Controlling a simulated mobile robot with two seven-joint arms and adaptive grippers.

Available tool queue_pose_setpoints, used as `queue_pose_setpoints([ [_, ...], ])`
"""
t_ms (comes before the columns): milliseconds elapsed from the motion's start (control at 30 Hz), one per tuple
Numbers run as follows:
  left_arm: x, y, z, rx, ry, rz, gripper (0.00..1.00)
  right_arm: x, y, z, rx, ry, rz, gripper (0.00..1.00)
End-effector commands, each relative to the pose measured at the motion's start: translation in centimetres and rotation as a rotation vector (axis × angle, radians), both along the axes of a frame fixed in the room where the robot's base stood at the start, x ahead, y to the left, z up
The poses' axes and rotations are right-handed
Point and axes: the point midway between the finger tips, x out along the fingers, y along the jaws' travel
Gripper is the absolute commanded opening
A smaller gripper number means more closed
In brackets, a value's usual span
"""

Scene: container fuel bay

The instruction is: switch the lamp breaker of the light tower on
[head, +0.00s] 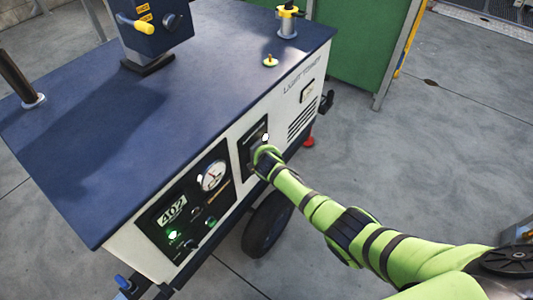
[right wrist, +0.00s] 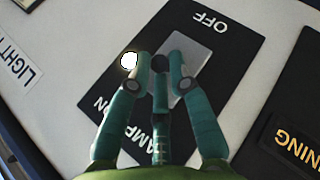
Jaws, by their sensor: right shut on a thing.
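The lamp breaker's black plate (right wrist: 232,45) is on the side of the light tower (head: 170,110), with OFF at its upper right end and ON at its lower left in the right wrist view. A grey panel is in its middle, and a dark round lever end (right wrist: 160,63) shows in front of it. My right gripper (right wrist: 162,75) has its green fingers closed around this lever; the fingers hide much of it. In the head view my right gripper (head: 264,155) covers most of the breaker plate (head: 246,152). A round white lamp (right wrist: 129,60) beside the lever is glowing bright. My left gripper is not in view.
A control panel (head: 160,218) with a gauge (head: 212,176) and a lit green lamp is left of the breaker. A wheel (head: 268,224) stands below. A green container (head: 350,40) is behind. Grey floor is clear to the right.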

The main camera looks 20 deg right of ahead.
Motion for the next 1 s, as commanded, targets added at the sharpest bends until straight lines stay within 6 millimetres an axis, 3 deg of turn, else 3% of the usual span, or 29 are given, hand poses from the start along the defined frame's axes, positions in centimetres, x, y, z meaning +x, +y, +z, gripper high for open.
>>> queue_pose_setpoints([
  [67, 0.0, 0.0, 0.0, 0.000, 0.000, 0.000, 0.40, -0.7, 0.1, -0.9, 0.002, 0.019, -0.002, 0.00],
  [100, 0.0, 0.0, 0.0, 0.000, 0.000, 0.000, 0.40, -0.7, 0.1, -0.9, 0.002, 0.019, -0.002, 0.32],
  [133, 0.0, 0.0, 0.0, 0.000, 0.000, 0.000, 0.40, -0.6, 0.1, -0.8, 0.002, 0.019, -0.002, 0.39],
  [600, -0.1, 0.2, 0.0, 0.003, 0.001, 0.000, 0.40, -0.6, 0.1, 0.1, 0.001, 0.004, 0.000, 0.39],
  [1000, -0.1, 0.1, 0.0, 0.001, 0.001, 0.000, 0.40, -4.0, 1.0, 3.3, 0.003, 0.004, 0.001, 0.39],
])
